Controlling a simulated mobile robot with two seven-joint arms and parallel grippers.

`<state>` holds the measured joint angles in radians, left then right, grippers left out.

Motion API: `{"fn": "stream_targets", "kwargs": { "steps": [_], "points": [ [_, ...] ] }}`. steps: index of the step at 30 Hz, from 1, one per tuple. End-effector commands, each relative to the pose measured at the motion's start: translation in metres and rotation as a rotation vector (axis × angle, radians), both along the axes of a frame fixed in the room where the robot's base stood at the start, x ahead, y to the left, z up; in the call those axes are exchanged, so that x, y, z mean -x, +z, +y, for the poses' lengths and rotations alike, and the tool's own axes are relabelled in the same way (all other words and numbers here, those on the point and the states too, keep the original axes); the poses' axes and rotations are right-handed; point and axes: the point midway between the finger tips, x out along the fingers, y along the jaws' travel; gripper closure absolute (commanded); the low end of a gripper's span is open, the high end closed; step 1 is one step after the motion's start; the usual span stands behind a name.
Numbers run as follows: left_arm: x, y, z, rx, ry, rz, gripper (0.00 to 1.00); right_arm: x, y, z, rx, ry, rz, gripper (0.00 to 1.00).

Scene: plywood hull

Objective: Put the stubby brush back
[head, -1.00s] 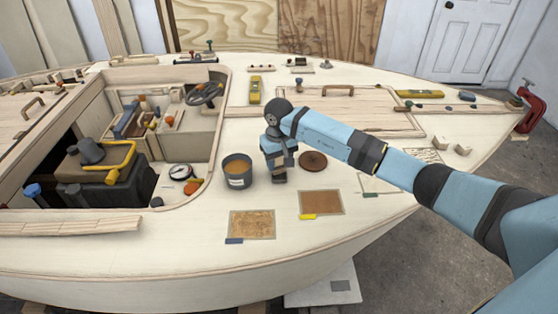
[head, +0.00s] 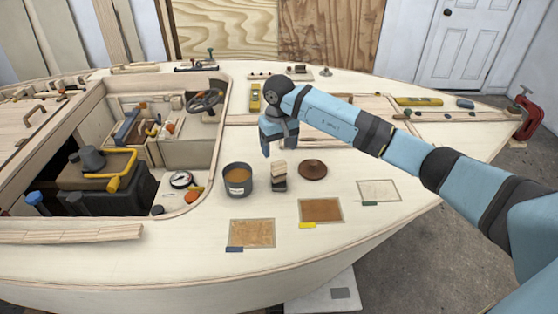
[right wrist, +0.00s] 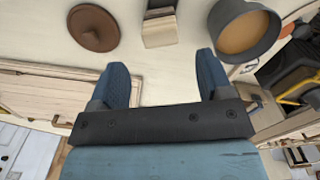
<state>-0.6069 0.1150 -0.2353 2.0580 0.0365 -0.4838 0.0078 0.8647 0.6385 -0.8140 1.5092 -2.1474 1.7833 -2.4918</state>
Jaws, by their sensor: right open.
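A short block-like thing with a pale wood top and a dark lower part, which looks like the stubby brush (head: 278,168), stands on the deck between the pot and the brown disc. It also shows in the right wrist view (right wrist: 160,27), just beyond my fingertips and apart from them. My right gripper (head: 279,147) is open and empty, a little above and behind the brush in the head view. Its two blue fingers (right wrist: 161,62) are spread wide in the right wrist view. The brush's dark underside is too small to make out. My left gripper is not in view.
A dark pot of amber liquid (head: 238,181) stands left of the brush, close by. A brown disc (head: 313,169) lies to the right. Sample patches (head: 253,233) lie in front. The open cockpit (head: 184,140) is left of the pot. Bare deck lies around the brush.

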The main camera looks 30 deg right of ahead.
Motion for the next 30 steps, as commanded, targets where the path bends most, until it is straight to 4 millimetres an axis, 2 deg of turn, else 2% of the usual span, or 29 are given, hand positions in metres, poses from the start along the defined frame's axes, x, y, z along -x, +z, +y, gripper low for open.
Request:
{"fn": "stream_targets", "kwargs": {
  "steps": [3, 9, 30],
  "points": [
    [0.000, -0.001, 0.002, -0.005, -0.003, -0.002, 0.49, 0.000, 0.022, -0.001, 0.001, 0.000, -0.002, 0.28],
    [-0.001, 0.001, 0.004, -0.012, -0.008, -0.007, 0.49, 0.000, 0.041, 0.000, 0.000, 0.000, -0.001, 0.28],
    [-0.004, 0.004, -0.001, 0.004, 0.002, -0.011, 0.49, 0.000, 0.044, 0.000, 0.000, 0.000, 0.001, 0.28]
  ]
}}
